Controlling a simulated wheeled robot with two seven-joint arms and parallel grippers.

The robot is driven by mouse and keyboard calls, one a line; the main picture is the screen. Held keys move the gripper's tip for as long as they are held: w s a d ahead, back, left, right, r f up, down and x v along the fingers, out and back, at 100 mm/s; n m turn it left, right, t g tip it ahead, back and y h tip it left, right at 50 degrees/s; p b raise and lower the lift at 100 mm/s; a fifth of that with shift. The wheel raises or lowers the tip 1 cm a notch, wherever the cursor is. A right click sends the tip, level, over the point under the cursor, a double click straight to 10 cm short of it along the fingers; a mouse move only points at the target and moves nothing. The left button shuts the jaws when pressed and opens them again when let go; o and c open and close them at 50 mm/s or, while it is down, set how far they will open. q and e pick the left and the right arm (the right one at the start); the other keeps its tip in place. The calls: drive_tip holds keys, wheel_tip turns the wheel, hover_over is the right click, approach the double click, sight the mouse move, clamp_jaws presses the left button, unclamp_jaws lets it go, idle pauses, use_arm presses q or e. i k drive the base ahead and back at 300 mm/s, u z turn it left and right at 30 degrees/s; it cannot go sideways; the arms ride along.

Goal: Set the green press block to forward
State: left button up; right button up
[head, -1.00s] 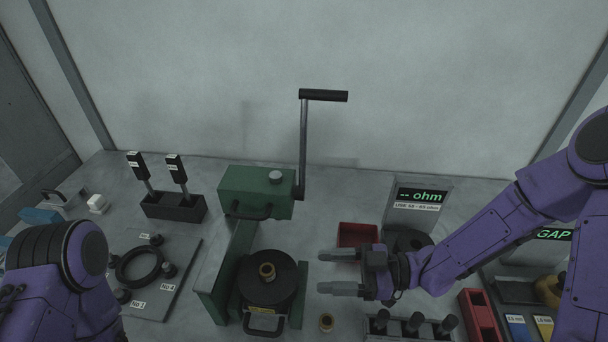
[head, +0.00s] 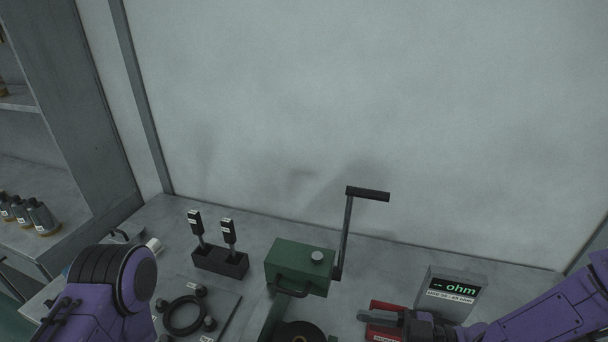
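The green press block (head: 298,267) is the green box at the top of the press, in the lower middle of the head view. My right gripper (head: 372,320) is at the bottom edge, right of the press and over the red bin, apart from the block. One finger shows clearly; the lower part is cut off. It looked open and empty a second ago. My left arm shows at the lower left, but its gripper is out of view.
A black holder (head: 219,262) with two upright black-handled tools stands left of the press. A plate with a black ring (head: 184,315) lies in front of it. The red bin (head: 384,332) and an ohm meter (head: 452,292) are to the right. A shelf with several bottles is at far left.

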sight(288, 264)
drive_tip(key=k, duration=0.95)
drive_tip(key=u, duration=0.05)
